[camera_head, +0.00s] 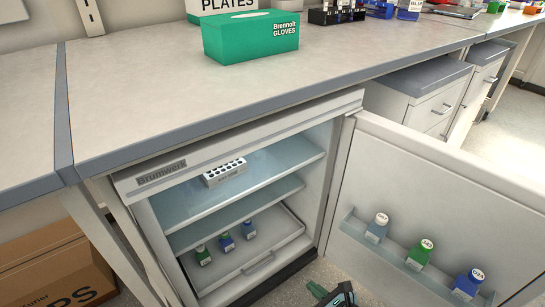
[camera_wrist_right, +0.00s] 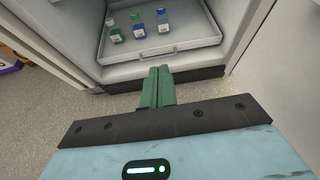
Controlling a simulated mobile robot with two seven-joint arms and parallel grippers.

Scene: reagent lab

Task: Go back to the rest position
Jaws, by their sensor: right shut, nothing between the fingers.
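My right gripper (camera_head: 334,297) shows at the bottom edge of the head view, in front of the open fridge (camera_head: 152,181). In the right wrist view its two green fingers (camera_wrist_right: 157,88) are together and empty. They point at the fridge's bottom drawer (camera_wrist_right: 160,50) and appear apart from it. My left gripper is in neither view.
The fridge door (camera_head: 440,190) stands open to the right, with several bottles on its shelf. A white rack (camera_head: 225,174) sits on the upper shelf. Several bottles stand in the drawer. A green glove box (camera_head: 250,40) is on the counter (camera_head: 150,90). A cardboard box (camera_head: 50,265) is at lower left.

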